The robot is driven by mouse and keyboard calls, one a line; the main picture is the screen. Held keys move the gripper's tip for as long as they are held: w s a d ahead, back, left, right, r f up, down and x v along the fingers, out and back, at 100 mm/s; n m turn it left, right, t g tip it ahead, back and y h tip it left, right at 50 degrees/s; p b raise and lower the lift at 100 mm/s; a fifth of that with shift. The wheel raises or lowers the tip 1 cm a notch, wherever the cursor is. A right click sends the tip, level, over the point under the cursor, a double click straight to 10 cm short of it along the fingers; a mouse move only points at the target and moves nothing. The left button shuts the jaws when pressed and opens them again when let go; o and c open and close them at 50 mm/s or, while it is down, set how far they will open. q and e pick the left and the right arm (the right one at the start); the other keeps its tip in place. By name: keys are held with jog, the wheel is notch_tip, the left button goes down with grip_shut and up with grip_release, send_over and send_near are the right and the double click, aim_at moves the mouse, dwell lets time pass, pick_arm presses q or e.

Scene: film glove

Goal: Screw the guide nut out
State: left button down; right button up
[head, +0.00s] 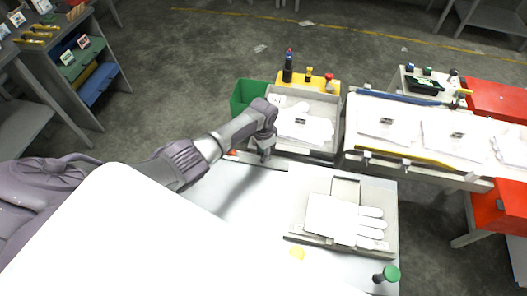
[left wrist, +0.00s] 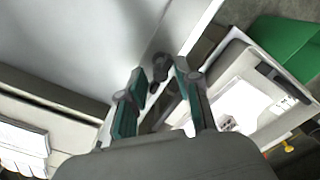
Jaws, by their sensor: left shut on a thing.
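My left gripper (head: 264,153) reaches down at the back edge of the white worktable, in front of the grey bin. In the left wrist view its two green-sided fingers (left wrist: 160,72) are on either side of a small dark round nut (left wrist: 161,62), which I take to be the guide nut. The gripper is shut on it, at the table's edge rail. In the head view the gripper hides the nut. My right gripper is in neither view.
A grey bin (head: 334,129) with white gloves and a green bin (head: 236,101) stand just behind the gripper. A white glove (head: 333,216) lies on a fixture at the right of the table. A green-topped post (head: 390,273) stands at the front right.

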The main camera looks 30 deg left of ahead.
aim_at(262, 154)
pick_arm(q)
jog(key=shift+s+a+f, duration=0.1)
jog(key=shift+s, duration=0.05)
jog(key=c, duration=1.1)
grip_release()
jog(key=shift+r, duration=0.4)
notch_tip(262, 154, up, 11)
jog(key=shift+r, duration=0.15)
